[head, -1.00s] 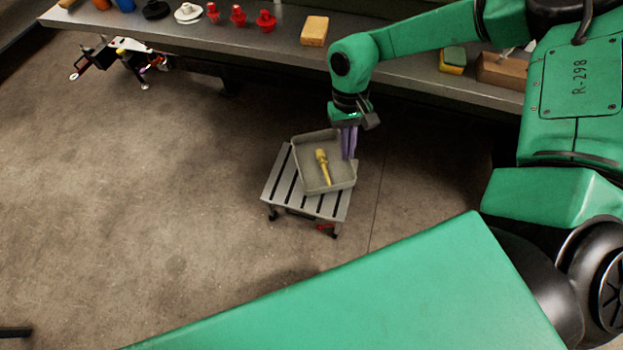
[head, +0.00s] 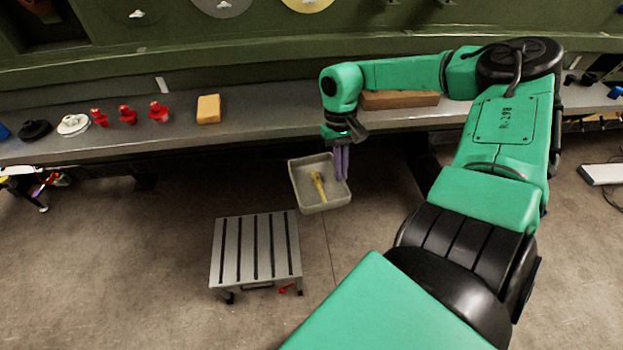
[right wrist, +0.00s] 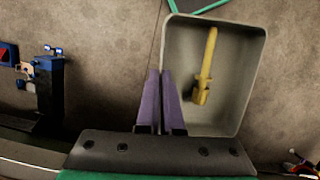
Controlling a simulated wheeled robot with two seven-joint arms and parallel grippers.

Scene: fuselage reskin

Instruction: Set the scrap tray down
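The scrap tray (head: 321,205) is a grey, shallow, open box. A yellow tool-like piece (head: 318,186) lies inside it. My right gripper (head: 342,178) has its purple fingers down at the tray's right rim in the head view. In the right wrist view, the fingers (right wrist: 161,88) are close together on the wall of the tray (right wrist: 246,80), with the yellow piece (right wrist: 207,66) beyond them. The tray appears held off the floor, to the right of and beyond a slatted metal step stool (head: 256,247). My left gripper is in neither view.
The stool's top is bare. A long grey bench (head: 180,137) runs behind, carrying several red fittings (head: 128,114), a yellow-orange block (head: 208,109) and a brown block (head: 400,99). Open concrete floor lies left of the stool.

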